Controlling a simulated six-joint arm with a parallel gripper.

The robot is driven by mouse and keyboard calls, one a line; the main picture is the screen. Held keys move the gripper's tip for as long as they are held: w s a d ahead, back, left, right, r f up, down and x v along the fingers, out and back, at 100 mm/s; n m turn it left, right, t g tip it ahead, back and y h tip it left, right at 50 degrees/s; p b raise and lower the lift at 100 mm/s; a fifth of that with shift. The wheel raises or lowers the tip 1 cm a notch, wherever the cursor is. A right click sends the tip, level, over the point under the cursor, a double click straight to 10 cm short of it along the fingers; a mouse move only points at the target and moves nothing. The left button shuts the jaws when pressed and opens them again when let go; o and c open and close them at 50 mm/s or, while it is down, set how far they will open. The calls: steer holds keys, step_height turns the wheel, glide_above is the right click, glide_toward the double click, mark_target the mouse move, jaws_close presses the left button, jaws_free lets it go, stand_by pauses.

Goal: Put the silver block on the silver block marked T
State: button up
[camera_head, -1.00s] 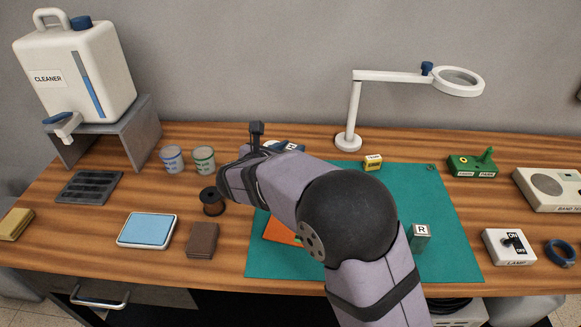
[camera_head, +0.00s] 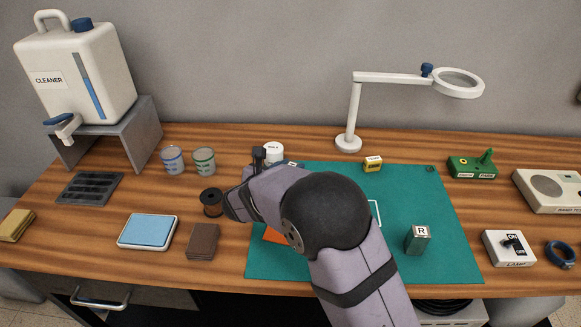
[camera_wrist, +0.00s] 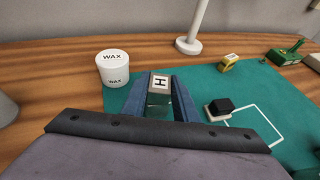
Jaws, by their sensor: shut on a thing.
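In the wrist view, my gripper (camera_wrist: 161,98) is shut on a shiny block (camera_wrist: 159,97) with a pale top. Its letter looks like a turned H or an I. The block is upright between the blue fingers, over the mat's left part; whether it touches the mat is unclear. In the head view my arm hides most of the gripper and the block. Another shiny block, marked R (camera_head: 418,239), stands on the right part of the green mat (camera_head: 440,255), apart from my arm. I see no block marked T.
A white wax jar (camera_wrist: 113,67) stands left of the held block. A black block-shaped thing (camera_wrist: 220,106) sits by the white outline (camera_wrist: 256,126) on the mat. A yellow box (camera_head: 373,163) and lamp base (camera_head: 348,143) are behind. A dark spool (camera_head: 211,202) stands left of my arm.

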steer(key=shift+f, duration=0.15)
steer(key=o, duration=1.1)
steer(key=shift+s+r, duration=0.1)
steer(key=shift+r, duration=0.15)
steer(key=b+v, duration=0.1)
steer(key=v, duration=1)
steer(key=shift+s+r, duration=0.25)
steer(key=shift+s, duration=0.1)
steer(key=shift+a, duration=0.1)
